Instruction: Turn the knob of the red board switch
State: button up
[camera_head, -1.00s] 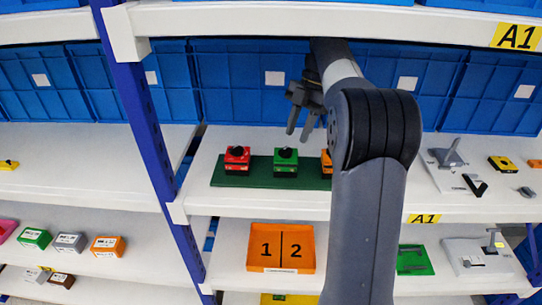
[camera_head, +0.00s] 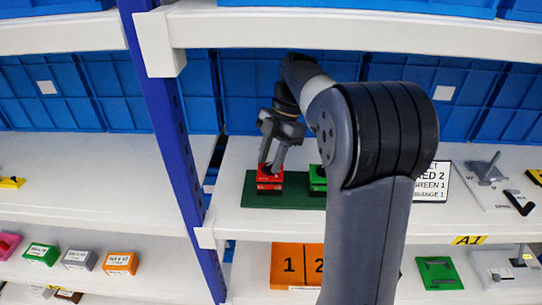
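The red switch (camera_head: 268,187) stands at the left end of a dark green board (camera_head: 297,203) on the middle shelf. My gripper (camera_head: 271,165) points down right over it, with its fingertips at the knob on top. The fingers largely hide the knob, and I cannot tell whether they are closed on it. A green switch (camera_head: 317,186) stands to the right on the same board, partly behind my arm. The orange switch is hidden by my arm.
A white sign (camera_head: 435,184) reading RED 2, GREEN 1, ORANGE 1 stands right of my arm. Blue bins (camera_head: 246,92) line the back. A blue upright post (camera_head: 168,125) is at the left. The upper shelf edge (camera_head: 300,25) lies above.

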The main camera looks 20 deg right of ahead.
jog(key=shift+c, duration=0.5)
grip_shut()
jog(key=shift+n, duration=0.4)
jog(key=n+g+h+p, duration=0.1)
jog(key=n+p, duration=0.1)
jog(key=n, duration=0.1)
jog(key=shift+w+r, duration=0.1)
jog(key=shift+r, duration=0.05)
jog(key=shift+a+n+g+h+p, duration=0.1)
jog(key=shift+n+g+h+p, duration=0.25)
jog(key=shift+n+p, duration=0.65)
jog(key=shift+n+g+h+p, duration=0.25)
jog(key=shift+n+h+p, duration=0.2)
jog(key=shift+n, duration=1.05)
jog(key=shift+o, duration=0.5)
grip_release()
